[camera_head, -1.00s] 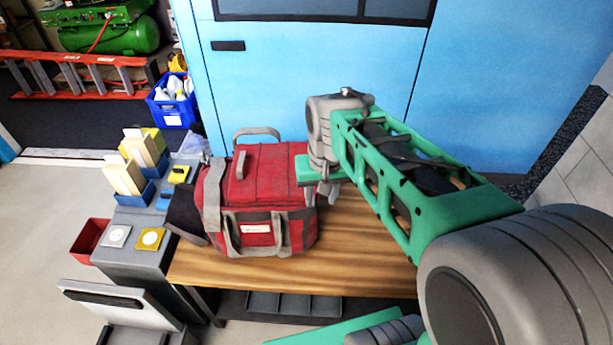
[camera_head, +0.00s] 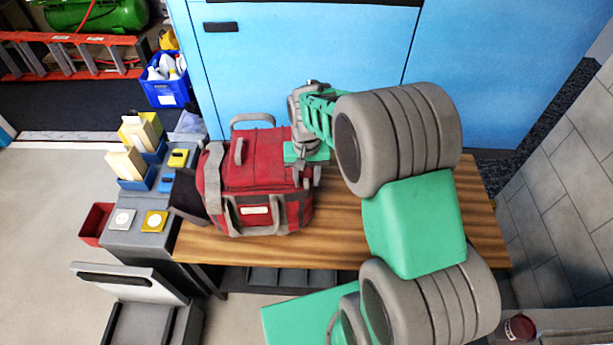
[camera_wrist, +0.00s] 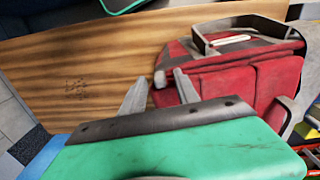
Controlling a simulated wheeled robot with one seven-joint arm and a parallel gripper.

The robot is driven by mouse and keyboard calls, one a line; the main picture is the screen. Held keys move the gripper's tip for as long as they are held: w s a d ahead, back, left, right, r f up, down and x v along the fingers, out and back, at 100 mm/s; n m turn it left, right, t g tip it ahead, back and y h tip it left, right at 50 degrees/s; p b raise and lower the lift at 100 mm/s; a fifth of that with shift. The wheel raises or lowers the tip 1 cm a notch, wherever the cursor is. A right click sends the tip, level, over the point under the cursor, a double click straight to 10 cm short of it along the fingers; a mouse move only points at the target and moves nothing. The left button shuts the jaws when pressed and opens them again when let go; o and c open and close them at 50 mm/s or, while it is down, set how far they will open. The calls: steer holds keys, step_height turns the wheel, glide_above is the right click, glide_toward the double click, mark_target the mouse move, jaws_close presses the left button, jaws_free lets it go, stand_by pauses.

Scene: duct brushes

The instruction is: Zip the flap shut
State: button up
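A red duffel bag (camera_head: 262,165) with grey straps and a white label stands on the wooden bench. A dark grey end flap (camera_head: 188,207) hangs out at its left end; I cannot make out a zip pull there. My gripper (camera_head: 311,182) points down at the bag's right end.
The wooden bench (camera_head: 340,240) is bare in front of and right of the bag. A grey side stand (camera_head: 140,240) at left holds blue bins (camera_head: 137,184) and small yellow items. A blue cabinet (camera_head: 300,60) stands behind. A tiled wall (camera_head: 560,200) is at right.

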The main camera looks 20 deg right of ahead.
steer(key=shift+c, duration=0.4)
jaws_close()
stand_by(0.9)
